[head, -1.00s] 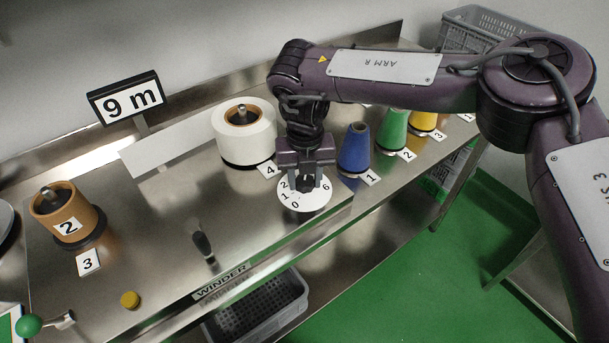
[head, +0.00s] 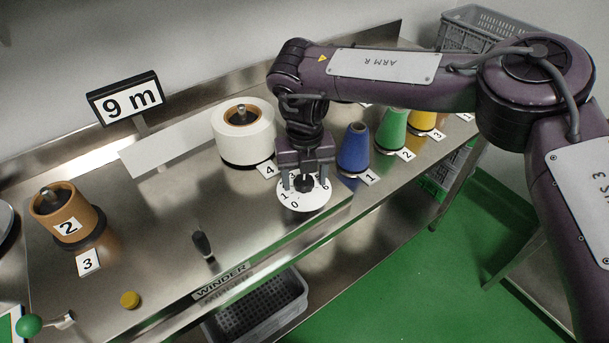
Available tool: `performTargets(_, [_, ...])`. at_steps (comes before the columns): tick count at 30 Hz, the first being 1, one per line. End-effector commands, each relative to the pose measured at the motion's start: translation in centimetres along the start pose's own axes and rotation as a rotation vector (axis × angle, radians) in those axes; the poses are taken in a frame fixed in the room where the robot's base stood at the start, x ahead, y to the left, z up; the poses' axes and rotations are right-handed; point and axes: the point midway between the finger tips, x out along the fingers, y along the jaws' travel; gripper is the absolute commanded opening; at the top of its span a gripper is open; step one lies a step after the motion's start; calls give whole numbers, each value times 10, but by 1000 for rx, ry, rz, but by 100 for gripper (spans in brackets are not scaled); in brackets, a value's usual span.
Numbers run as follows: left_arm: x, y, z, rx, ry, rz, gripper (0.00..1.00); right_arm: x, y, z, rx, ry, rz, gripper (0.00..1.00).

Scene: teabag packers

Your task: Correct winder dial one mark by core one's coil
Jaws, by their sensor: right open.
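The winder dial (head: 316,203) is a white disc with black numbers on the bench near its front edge. The numbers 0, 1 and 6 show, and others are partly covered. My right gripper (head: 305,184) points down over it with its fingers spread, one on each side of the dark central knob. I cannot tell whether they touch the knob. A brown core (head: 83,209) marked 2 stands on a spindle at the left, behind a card marked 3 (head: 88,262). A white roll (head: 244,146) on a brown core stands behind the card marked 4 (head: 266,169). My left gripper is not in view.
A sign reading 9 m (head: 126,98) stands at the back. Blue (head: 354,150), green (head: 393,132) and yellow (head: 424,121) cones stand right of the dial. A dark-handled lever (head: 202,243) and a yellow button (head: 130,300) are at the front. The middle bench is clear.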

Motion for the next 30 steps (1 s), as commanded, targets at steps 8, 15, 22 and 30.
performTargets(8, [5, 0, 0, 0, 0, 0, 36, -13, 0, 1, 0, -2, 0, 60])
performTargets(15, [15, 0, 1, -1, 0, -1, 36, -54, 0, 0, 0, -2, 0, 60])
performTargets(22, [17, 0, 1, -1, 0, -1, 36, -76, 0, 0, 0, -1, 1, 60])
performTargets(30, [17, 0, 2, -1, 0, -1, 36, -78, 0, 0, 0, 1, 0, 60])
